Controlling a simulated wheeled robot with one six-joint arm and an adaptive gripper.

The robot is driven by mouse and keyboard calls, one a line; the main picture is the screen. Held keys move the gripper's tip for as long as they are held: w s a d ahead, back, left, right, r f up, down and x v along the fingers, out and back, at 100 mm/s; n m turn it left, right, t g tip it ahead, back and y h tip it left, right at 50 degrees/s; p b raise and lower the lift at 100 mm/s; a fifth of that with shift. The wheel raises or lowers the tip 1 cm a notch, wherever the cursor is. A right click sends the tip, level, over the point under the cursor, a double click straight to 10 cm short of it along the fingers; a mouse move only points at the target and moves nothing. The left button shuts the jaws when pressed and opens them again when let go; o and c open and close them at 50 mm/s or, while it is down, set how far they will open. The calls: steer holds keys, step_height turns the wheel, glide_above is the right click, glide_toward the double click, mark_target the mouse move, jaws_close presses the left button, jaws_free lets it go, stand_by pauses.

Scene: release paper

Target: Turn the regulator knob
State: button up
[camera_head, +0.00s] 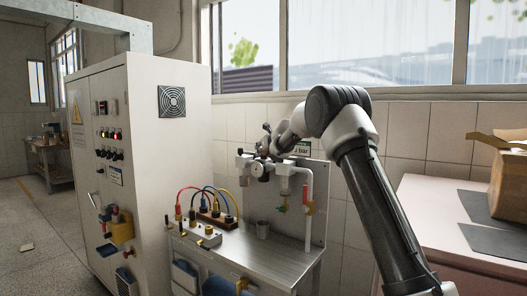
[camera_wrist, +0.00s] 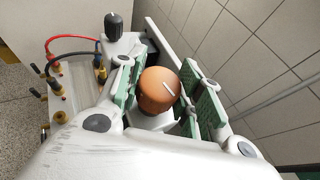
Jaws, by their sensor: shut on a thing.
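In the head view my gripper (camera_head: 266,140) is over the grey back panel (camera_head: 310,215), at the top of the pipe assembly. The white regulator body with a round gauge (camera_head: 258,169) shows just below it. The knob is mostly hidden by my gripper there.
A tall control cabinet (camera_head: 165,120) stands left. A black knob (camera_wrist: 115,24) is close by in the wrist view. A tiled wall is behind.

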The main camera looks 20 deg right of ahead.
steer(key=o, duration=1)
steer(key=shift+s, duration=0.1)
steer(key=shift+o, duration=0.2)
steer(key=shift+s, duration=0.1)
steer(key=v, duration=1.2)
